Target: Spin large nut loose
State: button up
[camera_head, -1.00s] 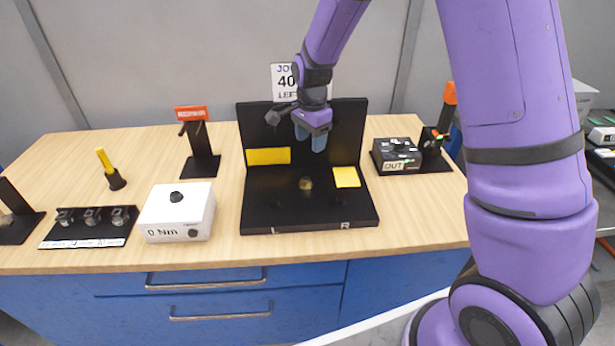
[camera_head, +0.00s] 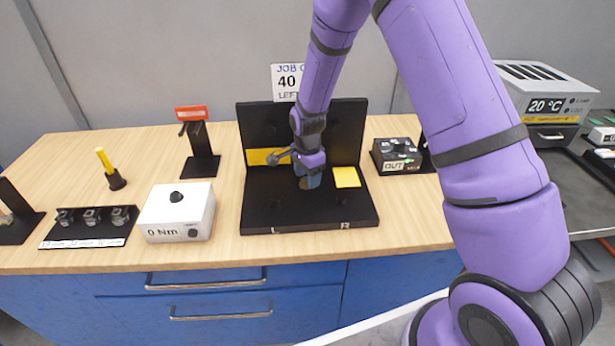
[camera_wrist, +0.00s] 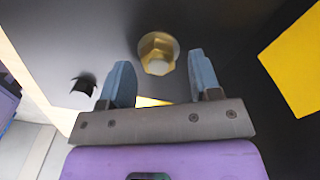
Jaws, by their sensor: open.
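The large nut (camera_wrist: 157,55) is a brass-coloured hexagon on a round flange, set on the flat base of the black fixture (camera_head: 262,215). In the wrist view it shows between and just beyond the two blue-grey fingertips of my gripper (camera_wrist: 160,75). The fingers are spread wide, with a gap on both sides of the nut, and nothing is held. In the head view my gripper (camera_head: 308,181) points down right over the nut's place and hides most of it.
The black fixture has an upright back panel and yellow patches (camera_head: 346,177). A white "0 Nm" box (camera_head: 178,212) and a rack of sockets (camera_head: 90,226) stand left. A dark "OUT" box (camera_head: 397,155) stands right. A small black peg (camera_wrist: 84,84) shows beside the left finger.

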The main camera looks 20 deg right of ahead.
jog(key=shift+f, duration=0.35)
jog(key=c, duration=0.9)
jog(key=shift+n, duration=0.3)
